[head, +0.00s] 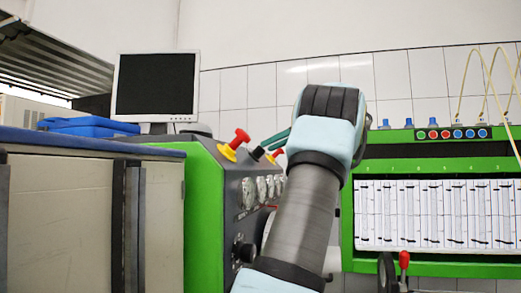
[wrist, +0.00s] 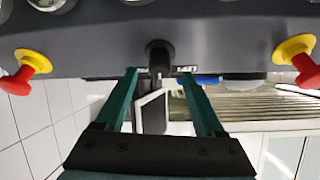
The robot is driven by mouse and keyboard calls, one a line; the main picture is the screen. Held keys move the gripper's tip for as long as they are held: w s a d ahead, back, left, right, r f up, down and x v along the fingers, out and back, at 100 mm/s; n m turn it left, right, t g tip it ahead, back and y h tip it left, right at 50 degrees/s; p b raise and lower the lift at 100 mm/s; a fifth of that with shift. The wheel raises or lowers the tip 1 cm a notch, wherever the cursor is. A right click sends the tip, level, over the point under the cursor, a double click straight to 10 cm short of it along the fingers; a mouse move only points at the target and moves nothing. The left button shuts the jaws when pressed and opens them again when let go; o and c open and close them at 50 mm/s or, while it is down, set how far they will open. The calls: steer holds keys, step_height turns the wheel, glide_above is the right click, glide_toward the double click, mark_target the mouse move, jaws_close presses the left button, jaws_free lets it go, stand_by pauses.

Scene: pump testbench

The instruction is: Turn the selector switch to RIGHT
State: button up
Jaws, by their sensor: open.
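The selector switch is a black knob on the dark sloping panel; it shows in the wrist view (wrist: 158,52) and, small, in the head view (head: 257,154). My gripper (wrist: 159,74) has two green fingers, open, with their tips just short of the panel, one on each side of the knob. I cannot tell whether either finger touches it. Small label plates sit on the panel beside both fingertips, too small to read. The knob's exact angle is unclear. In the head view my gripper (head: 275,145) is mostly hidden behind my own wrist.
Red mushroom buttons on yellow bases flank the switch, one at left (wrist: 25,73) and one at right (wrist: 300,58). A monitor (head: 155,85) stands behind. A blue case (head: 88,127) lies on the cabinet.

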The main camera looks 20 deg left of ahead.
mark_target(261, 149)
steer(key=shift+p+x, duration=0.4)
steer(key=shift+x, duration=1.75)
steer(key=shift+c, duration=0.2)
jaws_close()
